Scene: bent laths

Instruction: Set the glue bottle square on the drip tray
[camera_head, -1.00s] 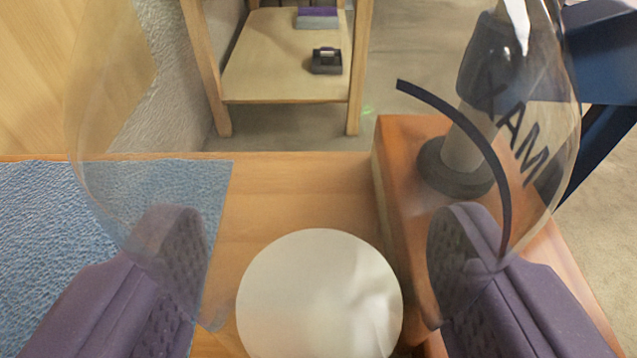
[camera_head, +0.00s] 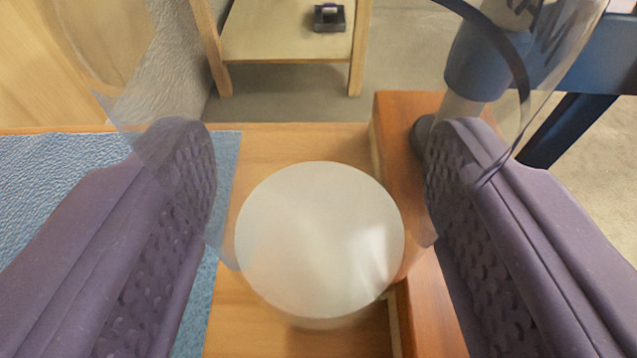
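A pale round disc (camera_head: 320,240) with a thin rim along its lower edge is seen from above, between my fingers. It may be the top of the glue bottle, but I cannot tell for sure. My gripper (camera_head: 320,185) has two purple, textured fingers, spread apart on the left and right of the disc. A narrow gap shows on each side, so the gripper is open. Clear, curved shapes with a dark strip (camera_head: 515,75) overlap both fingertips; I cannot tell what they belong to. I cannot make out a drip tray.
A wooden tabletop (camera_head: 290,145) lies below, with a blue textured mat (camera_head: 60,165) at left. A raised reddish wooden block (camera_head: 395,110) borders it at right, bearing a blue-and-grey upright thing (camera_head: 475,70). A wooden shelf (camera_head: 285,40) with a small dark item (camera_head: 328,17) stands behind.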

